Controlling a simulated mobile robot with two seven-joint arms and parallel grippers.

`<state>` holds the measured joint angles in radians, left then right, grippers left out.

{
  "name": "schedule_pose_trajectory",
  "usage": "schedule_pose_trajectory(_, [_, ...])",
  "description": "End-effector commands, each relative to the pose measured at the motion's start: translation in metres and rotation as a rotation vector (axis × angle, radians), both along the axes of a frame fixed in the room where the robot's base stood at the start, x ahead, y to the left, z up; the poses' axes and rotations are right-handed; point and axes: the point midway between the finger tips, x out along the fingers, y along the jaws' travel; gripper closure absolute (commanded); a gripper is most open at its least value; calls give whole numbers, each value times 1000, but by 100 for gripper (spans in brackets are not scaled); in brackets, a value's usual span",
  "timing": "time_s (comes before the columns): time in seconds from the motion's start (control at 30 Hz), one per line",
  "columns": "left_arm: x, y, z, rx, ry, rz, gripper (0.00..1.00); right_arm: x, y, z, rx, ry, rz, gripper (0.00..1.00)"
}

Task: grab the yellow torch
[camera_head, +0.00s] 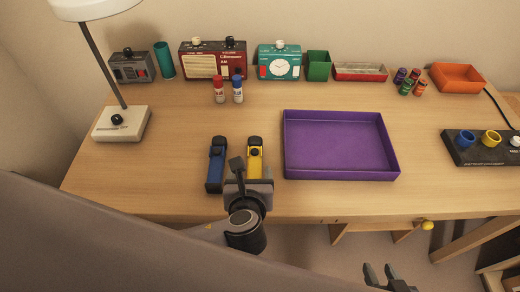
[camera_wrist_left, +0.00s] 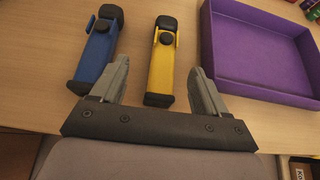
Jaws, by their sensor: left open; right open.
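The yellow torch (camera_head: 256,152) lies on the desk between a blue torch and a purple tray. In the left wrist view the yellow torch (camera_wrist_left: 162,70) has a black head and a black button, and its near end lies between the fingertips in the picture. My left gripper (camera_wrist_left: 156,75) is open and empty; I cannot tell its height above the desk. In the head view my left gripper (camera_head: 246,168) hides the near end of the yellow torch. My right gripper (camera_head: 379,272) is open and empty, low in front of the desk.
The blue torch (camera_head: 216,165) lies close left of the yellow one. The purple tray (camera_head: 341,175) stands close right. Two glue-like tubes (camera_head: 219,90) stand behind. A lamp (camera_head: 121,125) stands at left. A dark cup rack (camera_head: 478,155) is at right.

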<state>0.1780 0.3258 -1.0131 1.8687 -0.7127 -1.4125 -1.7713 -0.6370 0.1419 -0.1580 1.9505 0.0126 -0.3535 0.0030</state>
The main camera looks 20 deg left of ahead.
Motion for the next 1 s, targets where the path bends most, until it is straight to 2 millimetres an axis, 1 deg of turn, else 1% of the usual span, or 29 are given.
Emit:
schedule_pose_trajectory(0.33, [24,4,-15,17,-1,-4,26,-8,1,-8,3,18,0,57])
schedule_pose_trajectory(0.5, [42,4,-29,14,0,-4,26,-8,1,-11,3,18,0,57])
schedule_pose_trajectory(0.63, [55,8,-36,15,-1,-3,26,-8,1,-12,3,19,0,57])
schedule_pose_trajectory(0.77, [60,9,-38,13,-1,-3,26,-8,1,-13,3,18,0,57])
schedule_pose_trajectory(0.97, [60,9,-38,12,-1,-4,26,-7,1,-12,3,17,0,57])
schedule_pose_trajectory(1.0, [60,9,-38,12,-1,-4,35,-7,1,-12,3,16,0,57])
